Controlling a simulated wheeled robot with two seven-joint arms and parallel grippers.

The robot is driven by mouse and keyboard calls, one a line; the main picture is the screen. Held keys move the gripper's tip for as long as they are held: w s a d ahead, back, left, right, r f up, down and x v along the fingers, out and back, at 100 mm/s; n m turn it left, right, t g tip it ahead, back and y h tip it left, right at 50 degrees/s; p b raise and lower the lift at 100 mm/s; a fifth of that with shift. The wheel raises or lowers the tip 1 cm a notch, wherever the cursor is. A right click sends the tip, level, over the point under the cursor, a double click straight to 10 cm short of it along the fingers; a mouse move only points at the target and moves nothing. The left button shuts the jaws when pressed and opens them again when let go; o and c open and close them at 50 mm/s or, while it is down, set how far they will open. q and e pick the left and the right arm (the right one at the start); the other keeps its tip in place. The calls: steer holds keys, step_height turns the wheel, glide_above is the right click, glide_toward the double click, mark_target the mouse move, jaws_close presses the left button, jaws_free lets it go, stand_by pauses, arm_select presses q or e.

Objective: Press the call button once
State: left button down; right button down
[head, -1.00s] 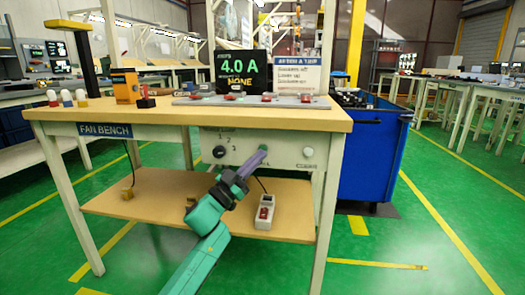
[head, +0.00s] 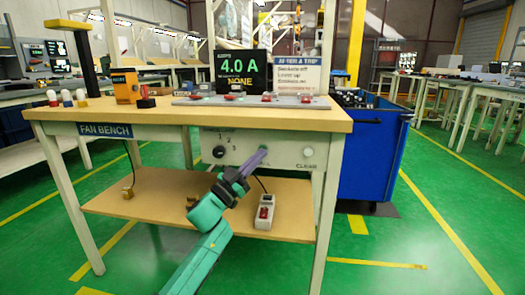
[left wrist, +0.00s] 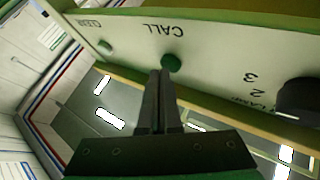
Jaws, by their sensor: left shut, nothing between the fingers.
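The green call button (left wrist: 171,62) sits on the pale front panel (head: 285,153) of the fan bench, beside the printed word CALL in the left wrist view. In the head view my left gripper hides it. My left gripper (head: 264,150) is shut and empty, its purple-grey fingers pointing at the panel. In the left wrist view the shut fingertips (left wrist: 161,73) appear right at the button's edge; I cannot tell whether they touch it. My right gripper is in neither view.
A white clear button (head: 308,151) is right of the gripper, and a dark rotary knob (head: 219,151) is left. The tabletop (head: 190,114) overhangs the panel. A lower shelf (head: 160,194) holds a small box with a red switch (head: 265,212). A blue cart (head: 375,155) stands at right.

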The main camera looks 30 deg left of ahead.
arm_select(q)
steer(key=shift+w+a, duration=0.15)
steer(key=shift+w, duration=0.15)
stand_by(0.4)
steer(key=shift+s+d+p, duration=0.3)
steer(key=shift+s+p, duration=0.25)
steer(key=shift+s, duration=0.3)
steer(key=s, duration=0.1)
steer(key=s+d+p, duration=0.1)
steer(key=s, duration=0.1)
steer(key=s+p, duration=0.1)
steer(key=shift+s+d, duration=0.35)
stand_by(0.5)
